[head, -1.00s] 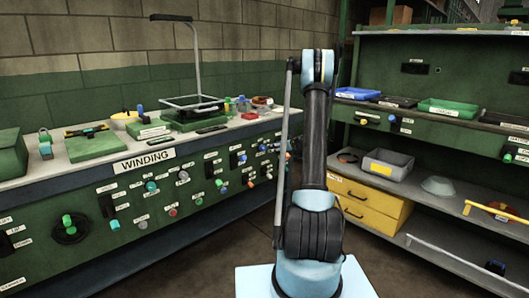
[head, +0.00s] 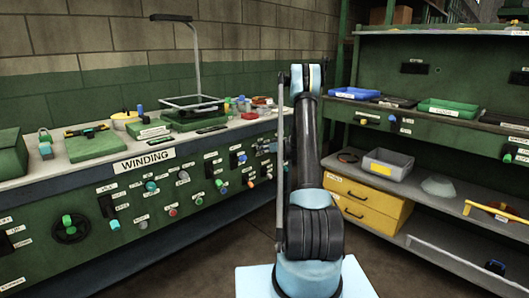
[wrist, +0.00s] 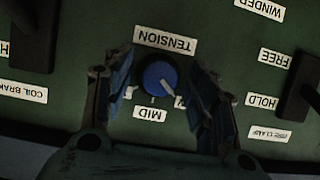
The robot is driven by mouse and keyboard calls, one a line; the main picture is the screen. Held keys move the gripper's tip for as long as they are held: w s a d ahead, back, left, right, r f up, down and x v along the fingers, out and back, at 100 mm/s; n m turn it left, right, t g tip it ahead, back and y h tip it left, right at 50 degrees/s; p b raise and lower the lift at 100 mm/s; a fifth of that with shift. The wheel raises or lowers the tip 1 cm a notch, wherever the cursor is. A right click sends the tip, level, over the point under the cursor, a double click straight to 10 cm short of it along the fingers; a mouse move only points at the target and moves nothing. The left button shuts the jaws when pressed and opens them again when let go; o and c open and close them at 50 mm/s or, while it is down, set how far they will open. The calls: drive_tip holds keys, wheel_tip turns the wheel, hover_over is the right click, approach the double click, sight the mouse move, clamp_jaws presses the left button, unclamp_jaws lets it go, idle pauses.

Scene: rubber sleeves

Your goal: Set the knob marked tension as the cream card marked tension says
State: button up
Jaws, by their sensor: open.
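The tension knob (wrist: 157,78) is blue and round with a white pointer line. In the wrist view, which shows the panel upside down, the pointer aims to the lower right. A white TENSION label (wrist: 165,40) is above it and a MID label (wrist: 150,114) below. My gripper (wrist: 160,72) is open, with one finger on each side of the knob; I cannot tell whether they touch it. In the head view my gripper (head: 266,148) is at the right part of the green panel and hides that knob. I cannot pick out the cream card.
Dark lever handles stand at the right (wrist: 302,102) and upper left (wrist: 36,25) of the wrist view, near the fingers. Several other knobs crowd the winding panel (head: 130,205). The bench top above holds a wire stand (head: 190,102) and small items. Shelves are at the right.

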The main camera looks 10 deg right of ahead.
drive_tip(key=c, duration=1)
drive_tip(key=shift+d+m+y, duration=0.1)
drive_tip(key=shift+m+y, duration=0.2)
drive_tip(key=m+g+y, duration=0.1)
drive_tip(key=m, duration=0.2)
drive_tip(key=shift+w+d+y, duration=0.1)
drive_tip(key=shift+d+y, duration=0.05)
drive_tip(key=shift+y, duration=0.25)
drive_tip(key=m+y, duration=0.2)
drive_tip(key=m, duration=0.1)
drive_tip(key=shift+w+d+f+g, duration=0.1)
drive_tip(key=shift+g, duration=0.3)
drive_tip(key=shift+f+m+t+y, duration=0.15)
drive_tip(key=shift+m+y, duration=0.45)
drive_tip(key=shift+m, duration=0.85)
drive_tip(key=shift+m+t+y, duration=0.1)
drive_tip(key=shift+m+y, duration=0.5)
drive_tip(key=shift+m, duration=0.9)
drive_tip(key=shift+f+m+t+y, duration=0.15)
drive_tip(key=shift+m+y, duration=0.45)
drive_tip(key=shift+m, duration=0.85)
